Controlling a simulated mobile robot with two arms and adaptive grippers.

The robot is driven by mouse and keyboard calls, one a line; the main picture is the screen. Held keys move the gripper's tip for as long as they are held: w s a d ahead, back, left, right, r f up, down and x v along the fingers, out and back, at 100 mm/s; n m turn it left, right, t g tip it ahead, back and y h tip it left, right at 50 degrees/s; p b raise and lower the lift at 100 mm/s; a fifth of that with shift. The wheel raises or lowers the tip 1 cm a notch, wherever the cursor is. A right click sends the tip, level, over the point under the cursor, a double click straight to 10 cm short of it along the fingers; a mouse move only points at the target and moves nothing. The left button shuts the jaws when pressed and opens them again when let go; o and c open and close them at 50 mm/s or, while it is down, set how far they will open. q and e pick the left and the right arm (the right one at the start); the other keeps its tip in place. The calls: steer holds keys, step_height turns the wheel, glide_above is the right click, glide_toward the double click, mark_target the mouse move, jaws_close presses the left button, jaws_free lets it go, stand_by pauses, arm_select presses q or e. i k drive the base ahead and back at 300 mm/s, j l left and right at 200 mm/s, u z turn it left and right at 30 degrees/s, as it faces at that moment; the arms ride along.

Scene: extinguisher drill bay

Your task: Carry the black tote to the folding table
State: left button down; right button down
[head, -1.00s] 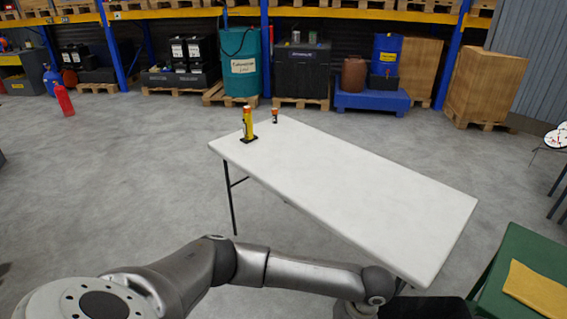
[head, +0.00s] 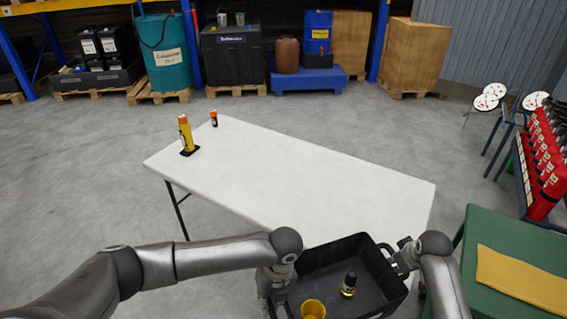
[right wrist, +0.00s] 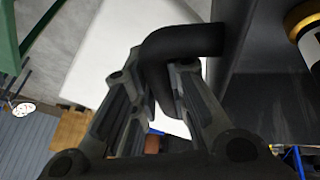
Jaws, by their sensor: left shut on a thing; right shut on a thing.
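The black tote (head: 378,283) is at the bottom of the head view, held between my two arms. A yellow cup (head: 313,309) and a dark bottle with a yellow band (head: 349,284) are inside it. My left gripper (head: 277,290) is at the tote's left side, its fingers partly hidden by the wrist. My right gripper (head: 397,258) is shut on the tote's right handle. In the right wrist view, its fingers (right wrist: 163,100) close around the black handle (right wrist: 185,42). The white folding table (head: 290,180) lies just beyond the tote, whose far rim overlaps the table's near edge in the picture.
A yellow canister (head: 186,135) on a black base and a small orange-topped item (head: 214,118) stand at the table's far left. The rest of the tabletop is clear. A green table (head: 490,235) with a yellow cloth (head: 520,280) is close at right. Red extinguishers (head: 545,165) stand behind it.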

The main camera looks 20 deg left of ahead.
mark_target(327, 198)
steer(key=i+j, duration=0.15)
steer(key=i, duration=0.35)
steer(key=i+j, duration=0.15)
steer(key=i, duration=0.35)
steer(key=i+j, duration=0.15)
steer(key=i, duration=0.35)
